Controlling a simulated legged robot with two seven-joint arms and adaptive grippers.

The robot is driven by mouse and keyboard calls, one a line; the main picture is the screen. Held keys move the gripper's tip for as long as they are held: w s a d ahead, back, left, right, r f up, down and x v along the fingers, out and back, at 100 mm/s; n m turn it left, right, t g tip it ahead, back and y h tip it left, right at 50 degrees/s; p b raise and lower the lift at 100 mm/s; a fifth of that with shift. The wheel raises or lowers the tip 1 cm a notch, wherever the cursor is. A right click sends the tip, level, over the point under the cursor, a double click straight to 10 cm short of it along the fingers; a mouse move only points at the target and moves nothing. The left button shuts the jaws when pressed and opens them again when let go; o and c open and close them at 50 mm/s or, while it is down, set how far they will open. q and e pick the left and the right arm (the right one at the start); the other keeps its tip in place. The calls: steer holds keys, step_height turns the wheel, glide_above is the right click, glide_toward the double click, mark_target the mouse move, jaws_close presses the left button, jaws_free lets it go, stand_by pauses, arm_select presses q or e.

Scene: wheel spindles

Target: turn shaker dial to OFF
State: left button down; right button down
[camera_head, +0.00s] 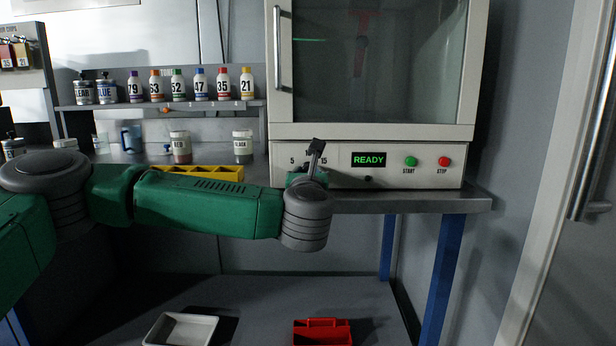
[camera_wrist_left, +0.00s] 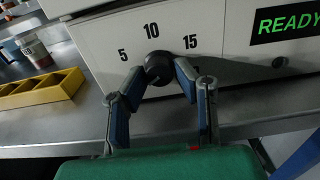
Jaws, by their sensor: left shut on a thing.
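The shaker (camera_head: 372,160) is a white cabinet with a glass door, standing on the bench. Its dial (camera_wrist_left: 158,65) is a dark round knob in the left wrist view, with 5, 10 and 15 printed around its upper side. No OFF mark shows, and I cannot read the dial's pointer. My left gripper (camera_wrist_left: 159,72) is shut on the dial, one blue-padded finger on each side. In the head view, my left gripper (camera_head: 314,165) and arm cover the dial. My right gripper is out of view.
A green READY display (camera_head: 369,160), green START button (camera_head: 411,161) and red STOP button (camera_head: 444,161) sit right of the dial. A yellow rack (camera_head: 208,173) stands left of the shaker. Numbered bottles (camera_head: 199,86) line the shelf. A white tray (camera_head: 181,329) and red bin (camera_head: 322,332) are below.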

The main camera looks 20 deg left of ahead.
arm_select(q)
steer(key=c, duration=1.3)
jaws_free()
steer(key=shift+w, duration=0.2)
steer(key=shift+s, duration=0.2)
steer(key=v, duration=1.1)
steer(key=shift+s+d, duration=0.15)
steer(key=shift+s, duration=0.15)
